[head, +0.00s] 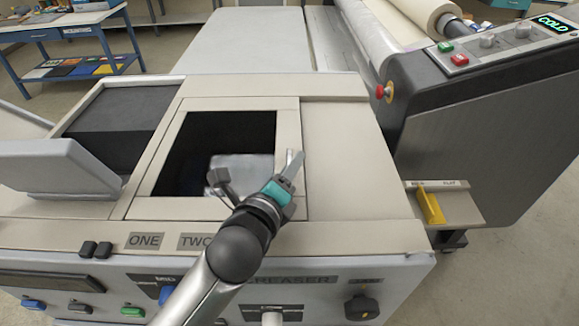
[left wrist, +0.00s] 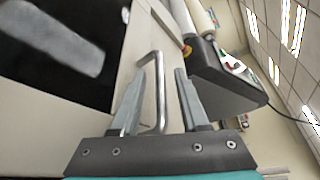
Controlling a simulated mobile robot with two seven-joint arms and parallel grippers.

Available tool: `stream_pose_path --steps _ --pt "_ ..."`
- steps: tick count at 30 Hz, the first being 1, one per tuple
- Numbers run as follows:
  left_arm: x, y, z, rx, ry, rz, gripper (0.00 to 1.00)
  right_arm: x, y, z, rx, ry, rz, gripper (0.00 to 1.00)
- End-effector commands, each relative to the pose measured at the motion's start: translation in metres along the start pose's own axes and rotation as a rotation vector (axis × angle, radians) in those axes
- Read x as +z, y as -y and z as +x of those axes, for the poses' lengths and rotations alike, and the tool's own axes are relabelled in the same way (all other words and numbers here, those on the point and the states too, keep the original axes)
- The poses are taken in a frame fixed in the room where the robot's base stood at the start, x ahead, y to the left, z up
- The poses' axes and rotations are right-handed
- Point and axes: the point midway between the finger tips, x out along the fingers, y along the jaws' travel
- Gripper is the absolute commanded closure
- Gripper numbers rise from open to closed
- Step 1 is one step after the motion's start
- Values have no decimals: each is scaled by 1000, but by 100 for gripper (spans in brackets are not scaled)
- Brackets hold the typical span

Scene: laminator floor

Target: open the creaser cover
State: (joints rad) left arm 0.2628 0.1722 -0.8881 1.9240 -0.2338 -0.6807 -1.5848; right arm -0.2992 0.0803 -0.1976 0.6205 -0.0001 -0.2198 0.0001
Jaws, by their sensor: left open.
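The creaser (head: 300,280) stands in front of me in the head view. Its cover, a beige frame (head: 288,130) around a dark square window, lies flat in the top. A pale patch shows within the dark area; I cannot tell whether it is a reflection or something inside. My left gripper (head: 291,168) is over the right side of this frame. In the left wrist view a bent metal bar handle (left wrist: 160,90) stands between the open fingers of the left gripper (left wrist: 158,98), with gaps beside it. In the head view the gripper mostly hides the handle. My right gripper is not in view.
A raised grey panel (head: 45,165) stands at the left beside a dark bay (head: 115,125). At the right is the laminator's control end (head: 480,110) with a red button. A small shelf with a yellow piece (head: 430,206) juts out below it. The creaser's top right is clear.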

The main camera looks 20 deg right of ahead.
Motion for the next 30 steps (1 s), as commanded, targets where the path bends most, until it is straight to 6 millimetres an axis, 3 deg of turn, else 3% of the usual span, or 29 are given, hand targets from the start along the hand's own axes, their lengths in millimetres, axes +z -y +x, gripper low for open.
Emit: stream_pose_path --steps 7,19,30 --pt "0 0 0 0 0 0 55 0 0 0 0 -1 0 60" --pt "0 0 0 0 0 0 100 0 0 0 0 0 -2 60" --pt "0 0 0 1 0 0 100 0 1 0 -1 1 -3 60"
